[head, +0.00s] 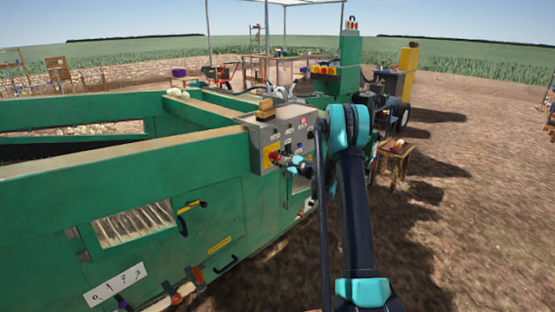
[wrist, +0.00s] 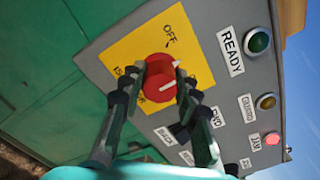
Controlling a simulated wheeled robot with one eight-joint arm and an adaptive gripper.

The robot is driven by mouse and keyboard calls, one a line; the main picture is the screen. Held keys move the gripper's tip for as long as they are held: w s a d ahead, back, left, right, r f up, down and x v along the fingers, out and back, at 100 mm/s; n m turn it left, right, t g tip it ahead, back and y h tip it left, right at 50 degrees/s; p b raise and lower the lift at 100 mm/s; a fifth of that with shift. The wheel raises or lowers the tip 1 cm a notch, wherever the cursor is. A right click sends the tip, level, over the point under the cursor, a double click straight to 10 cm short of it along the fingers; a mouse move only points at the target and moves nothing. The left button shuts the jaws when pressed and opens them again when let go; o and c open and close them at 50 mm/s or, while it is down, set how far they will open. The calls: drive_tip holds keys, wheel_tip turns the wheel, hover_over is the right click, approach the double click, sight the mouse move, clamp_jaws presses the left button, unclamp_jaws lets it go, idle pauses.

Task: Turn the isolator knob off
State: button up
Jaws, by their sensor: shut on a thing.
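The red isolator knob (wrist: 160,82) sits on a yellow plate (wrist: 196,45) on the grey control panel. "OFF" is printed above the knob in the wrist view; other lettering on the plate is partly hidden by my fingers. White marks show on the knob, but I cannot tell its exact setting. My gripper (wrist: 162,74) is shut on the knob, one dark finger on each side. In the head view my gripper (head: 284,160) reaches the yellow plate (head: 271,150) from the right, and the knob is small there.
The control panel (head: 257,135) is on the end of a large green machine (head: 190,215). A green READY lamp (wrist: 259,42), an amber lamp (wrist: 266,101) and a lit red lamp (wrist: 272,139) lie to the right of the knob. A wooden-handled object (head: 265,109) sits on the panel top. Open dirt lies right of my arm.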

drive_tip(key=n, duration=0.4)
drive_tip(key=shift+n, duration=2.3)
drive_tip(key=o, duration=1.2)
drive_tip(key=shift+c, duration=0.2)
drive_tip(key=shift+s, duration=0.1)
drive_tip(key=v, duration=1.2)
